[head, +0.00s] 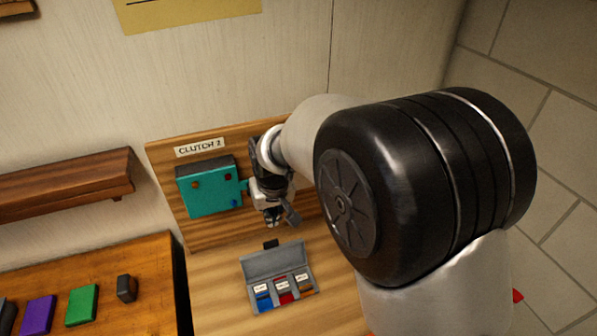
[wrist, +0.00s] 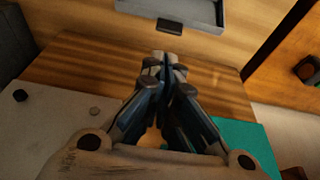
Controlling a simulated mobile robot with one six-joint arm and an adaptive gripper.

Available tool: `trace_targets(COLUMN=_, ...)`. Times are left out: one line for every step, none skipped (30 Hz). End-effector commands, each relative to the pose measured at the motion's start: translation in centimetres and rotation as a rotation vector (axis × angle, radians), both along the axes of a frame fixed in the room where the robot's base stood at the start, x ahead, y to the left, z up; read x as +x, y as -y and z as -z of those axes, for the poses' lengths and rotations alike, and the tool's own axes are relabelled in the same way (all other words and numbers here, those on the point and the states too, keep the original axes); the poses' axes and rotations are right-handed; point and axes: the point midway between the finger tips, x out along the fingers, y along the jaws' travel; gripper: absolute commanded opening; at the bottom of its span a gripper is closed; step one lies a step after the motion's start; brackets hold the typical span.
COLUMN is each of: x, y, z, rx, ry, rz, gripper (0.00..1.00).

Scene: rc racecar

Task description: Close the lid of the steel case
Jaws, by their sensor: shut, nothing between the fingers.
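The grey steel case (head: 311,296) lies on the wooden bench in the head view, with its lid (head: 273,262) raised open at the back. Coloured blocks in blue, red and orange, with small white labels, sit inside its compartments. My gripper (head: 272,222) is above and behind the case, apart from the lid, with its fingers shut and empty. In the wrist view my gripper (wrist: 168,58) points toward a grey part of the case (wrist: 175,9) at the top edge, with a dark tab (wrist: 171,25) in front of it. Most of the case is out of the wrist view.
A teal box (head: 212,195) is mounted on the wooden back panel under a "CLUTCH 2" sign (head: 200,147), just left of my gripper. A side table at lower left holds a purple block (head: 38,314), a green block (head: 82,305) and a dark block (head: 126,288).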

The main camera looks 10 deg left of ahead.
Motion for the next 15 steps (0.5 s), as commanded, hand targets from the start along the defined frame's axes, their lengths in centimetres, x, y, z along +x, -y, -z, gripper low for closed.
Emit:
trace_targets(x=0.1, y=-0.6, z=0.5, rx=-0.001, ry=-0.002, rz=-0.008, gripper=0.0)
trace_targets(x=0.1, y=-0.8, z=0.8, rx=-0.002, ry=-0.003, rz=-0.01, gripper=0.0)
trace_targets(x=0.1, y=-1.0, z=1.1, rx=-0.002, ry=-0.002, rz=-0.012, gripper=0.0)
trace_targets(x=0.2, y=-1.0, z=1.3, rx=-0.002, ry=-0.004, rz=-0.013, gripper=0.0)
trace_targets(x=0.2, y=-1.1, z=1.6, rx=-0.002, ry=-0.004, rz=-0.014, gripper=0.0)
trace_targets(x=0.3, y=-1.1, z=2.1, rx=-0.002, ry=-0.004, rz=-0.013, gripper=0.0)
trace_targets(x=0.5, y=-1.2, z=2.5, rx=-0.003, ry=-0.004, rz=-0.012, gripper=0.0)
trace_targets(x=0.6, y=-1.2, z=3.0, rx=-0.003, ry=-0.004, rz=-0.012, gripper=0.0)
trace_targets(x=0.7, y=-1.3, z=3.7, rx=-0.004, ry=-0.005, rz=-0.012, gripper=0.0)
trace_targets(x=0.9, y=-1.4, z=4.3, rx=-0.004, ry=-0.005, rz=-0.012, gripper=0.0)
trace_targets(x=1.0, y=-1.5, z=4.8, rx=-0.004, ry=-0.005, rz=-0.012, gripper=0.0)
trace_targets(x=1.2, y=-1.6, z=5.6, rx=-0.004, ry=-0.005, rz=-0.012, gripper=0.0)
trace_targets(x=1.3, y=-1.6, z=6.1, rx=-0.003, ry=-0.005, rz=-0.011, gripper=0.0)
trace_targets(x=1.4, y=-1.7, z=6.7, rx=-0.004, ry=-0.006, rz=-0.011, gripper=0.0)
trace_targets(x=1.6, y=-1.8, z=7.3, rx=-0.003, ry=-0.005, rz=-0.011, gripper=0.0)
